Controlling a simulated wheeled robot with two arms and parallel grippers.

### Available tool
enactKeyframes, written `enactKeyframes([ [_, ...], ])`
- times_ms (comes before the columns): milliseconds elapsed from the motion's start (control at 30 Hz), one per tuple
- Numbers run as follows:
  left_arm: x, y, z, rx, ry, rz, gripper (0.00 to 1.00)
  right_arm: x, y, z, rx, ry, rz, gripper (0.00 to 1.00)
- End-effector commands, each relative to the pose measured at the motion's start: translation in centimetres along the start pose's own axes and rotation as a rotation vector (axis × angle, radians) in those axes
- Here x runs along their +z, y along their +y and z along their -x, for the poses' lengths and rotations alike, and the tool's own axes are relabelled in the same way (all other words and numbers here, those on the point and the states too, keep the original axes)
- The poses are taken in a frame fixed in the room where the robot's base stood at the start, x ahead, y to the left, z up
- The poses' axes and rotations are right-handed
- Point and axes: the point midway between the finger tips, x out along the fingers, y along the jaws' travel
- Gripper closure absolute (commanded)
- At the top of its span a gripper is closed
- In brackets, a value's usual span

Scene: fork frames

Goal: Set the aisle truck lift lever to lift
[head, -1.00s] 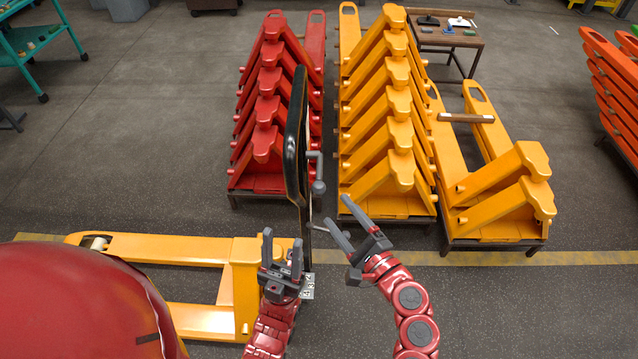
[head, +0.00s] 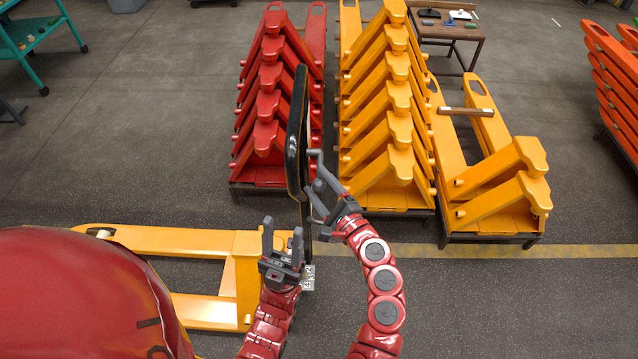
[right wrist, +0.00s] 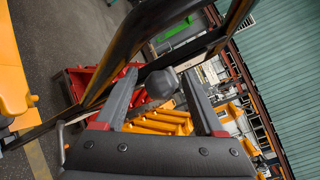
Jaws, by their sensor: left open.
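The aisle truck (head: 185,240) is a yellow pallet truck at lower left, its forks pointing left. Its black looped handle (head: 292,150) stands upright at its right end. The lift lever is a small grey crank with a round dark knob (head: 319,186) on the handle's right side. In the right wrist view the knob (right wrist: 161,84) sits between the spread fingers of my right gripper (right wrist: 160,76), with a gap on each side. In the head view my right gripper (head: 314,180) reaches the lever from the lower right. My left gripper (head: 283,232) is open and empty beside the handle's base.
Stacks of red pallet trucks (head: 262,140) and yellow pallet trucks (head: 390,130) stand behind. A brown table (head: 450,32) is at the back, a teal cart (head: 30,35) at the far left. Floor at lower right is clear.

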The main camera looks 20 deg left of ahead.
Motion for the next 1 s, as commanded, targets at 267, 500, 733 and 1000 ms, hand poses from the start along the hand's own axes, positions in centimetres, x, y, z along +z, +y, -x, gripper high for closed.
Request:
enactKeyframes([
  [267,0.00,0.00,0.00,0.000,0.000,0.000,0.50,0.00,0.00,0.02,0.000,0.000,0.000,0.82],
  [500,0.00,0.00,0.00,0.000,0.000,0.000,0.50,0.00,0.01,0.02,0.000,0.000,0.000,1.00],
  [733,0.00,0.00,0.00,0.000,0.000,0.000,0.50,0.00,0.00,0.02,0.000,0.000,0.000,1.00],
  [1000,0.00,0.00,0.00,0.000,0.000,0.000,0.50,0.00,0.01,0.03,0.001,0.000,0.000,1.00],
])
